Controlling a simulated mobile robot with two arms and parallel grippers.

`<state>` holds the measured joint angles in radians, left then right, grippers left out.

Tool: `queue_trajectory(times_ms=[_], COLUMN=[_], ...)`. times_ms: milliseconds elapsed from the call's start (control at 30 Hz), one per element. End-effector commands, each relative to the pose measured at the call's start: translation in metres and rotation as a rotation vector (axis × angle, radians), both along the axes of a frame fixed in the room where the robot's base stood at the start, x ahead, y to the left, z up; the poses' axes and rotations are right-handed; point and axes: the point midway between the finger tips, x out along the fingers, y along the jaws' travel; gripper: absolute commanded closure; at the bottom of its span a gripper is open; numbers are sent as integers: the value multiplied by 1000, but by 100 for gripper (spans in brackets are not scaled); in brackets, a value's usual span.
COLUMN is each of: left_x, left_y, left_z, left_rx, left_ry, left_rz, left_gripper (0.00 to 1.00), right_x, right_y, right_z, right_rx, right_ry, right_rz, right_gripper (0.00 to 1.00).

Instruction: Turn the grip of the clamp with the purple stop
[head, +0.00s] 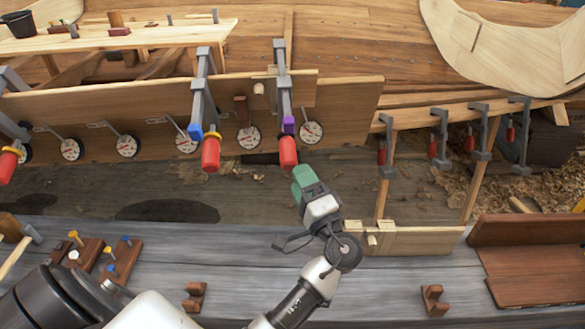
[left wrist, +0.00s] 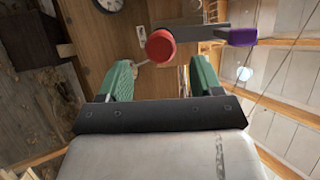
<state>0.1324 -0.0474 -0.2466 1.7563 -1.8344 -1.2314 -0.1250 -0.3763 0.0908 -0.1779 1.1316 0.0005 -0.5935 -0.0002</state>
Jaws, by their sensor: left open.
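The clamp with the purple stop (head: 289,125) hangs on the upright plank, with its grey bar above and its red grip (head: 288,152) below. My left gripper (head: 303,174) is just below and slightly right of that grip. In the left wrist view, the green fingers of my left gripper (left wrist: 161,75) are spread apart with nothing between them. The red grip (left wrist: 160,46) shows end-on beyond the fingertips, roughly centred, and the purple stop (left wrist: 243,36) is to its right. The grip appears to be clear of the fingers. My right gripper is not in view.
A similar clamp with a blue stop (head: 196,131) and red grip (head: 211,153) hangs close to the left. Round dials (head: 311,132) line the plank. More clamps (head: 480,132) hang at the right. A grey bench (head: 230,245) with small wooden pieces lies in front.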

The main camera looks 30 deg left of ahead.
Motion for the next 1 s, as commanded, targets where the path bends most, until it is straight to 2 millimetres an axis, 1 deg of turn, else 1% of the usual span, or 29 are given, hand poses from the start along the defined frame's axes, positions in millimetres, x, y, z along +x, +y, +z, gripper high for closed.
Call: queue_trajectory(times_ms=[33, 133, 200, 333, 467, 1000], left_x=[-5, -13, -17, -22, -23, -23], left_y=[-9, -24, -31, -40, -43, -42], left_z=[-6, -11, -14, -17, -17, -17], left_rx=[-2, -2, -1, 0, 0, 0], left_ry=[3, 2, 1, 2, 0, 0], left_rz=[-2, -1, -2, -1, -1, -1], left_gripper=[35, 35, 35, 35, 35, 35], right_x=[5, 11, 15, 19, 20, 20], right_y=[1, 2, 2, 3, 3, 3], right_z=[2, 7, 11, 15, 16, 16], right_rx=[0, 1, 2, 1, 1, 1], right_ry=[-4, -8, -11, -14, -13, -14], right_rz=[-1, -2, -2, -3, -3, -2], right_gripper=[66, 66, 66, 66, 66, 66])
